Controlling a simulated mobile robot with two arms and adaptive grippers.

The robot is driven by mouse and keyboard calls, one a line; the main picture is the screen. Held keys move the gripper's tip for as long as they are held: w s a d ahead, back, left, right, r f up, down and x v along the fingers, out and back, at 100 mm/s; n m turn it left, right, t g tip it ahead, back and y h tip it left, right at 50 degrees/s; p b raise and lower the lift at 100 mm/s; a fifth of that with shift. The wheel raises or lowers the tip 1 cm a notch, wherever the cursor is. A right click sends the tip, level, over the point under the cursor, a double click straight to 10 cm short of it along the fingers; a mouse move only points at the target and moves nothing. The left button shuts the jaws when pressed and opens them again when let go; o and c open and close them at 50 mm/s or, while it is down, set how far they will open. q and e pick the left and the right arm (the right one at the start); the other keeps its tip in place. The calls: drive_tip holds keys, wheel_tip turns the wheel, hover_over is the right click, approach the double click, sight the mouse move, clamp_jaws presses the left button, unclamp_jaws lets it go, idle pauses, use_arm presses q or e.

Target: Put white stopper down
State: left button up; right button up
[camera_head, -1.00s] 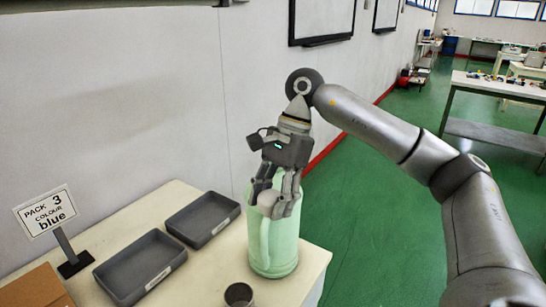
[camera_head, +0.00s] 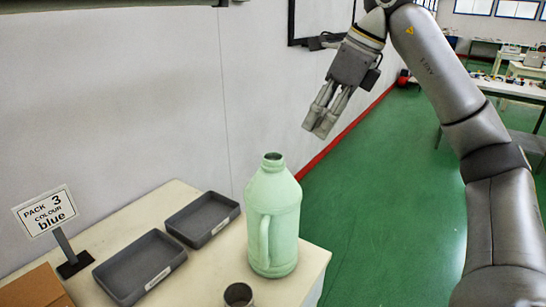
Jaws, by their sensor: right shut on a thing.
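My right gripper (camera_head: 320,122) is in the air above and to the right of the green jug (camera_head: 273,212), clear of it. Its fingers point down and to the left and are shut on the white stopper, which is largely hidden between the fingertips. The jug stands upright near the right end of the table, with its dark mouth open and its handle on the near side. My left gripper is not in view.
Two grey trays (camera_head: 178,264) (camera_head: 231,212) lie on the cream table (camera_head: 205,270), left of the jug. A small grey cup (camera_head: 239,300) stands at the front. A sign (camera_head: 45,211) reading "PACK 3 COLOUR blue" and a brown box (camera_head: 38,290) are at the left.

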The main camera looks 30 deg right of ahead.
drive_tip(key=shift+w+a+f, duration=0.1)
drive_tip(key=shift+w+f, duration=0.15)
drive_tip(key=shift+w, duration=0.15)
drive_tip(key=w+a+f+p, duration=0.1)
drive_tip(key=w+f+p, duration=0.3)
drive_tip(key=w+f, duration=0.8)
drive_tip(key=shift+w+a, duration=0.25)
drive_tip(key=shift+w, duration=0.3)
drive_tip(key=shift+f, duration=0.1)
drive_tip(key=shift+f, duration=0.2)
drive_tip(key=o, duration=0.9)
drive_tip(key=shift+c, duration=0.2)
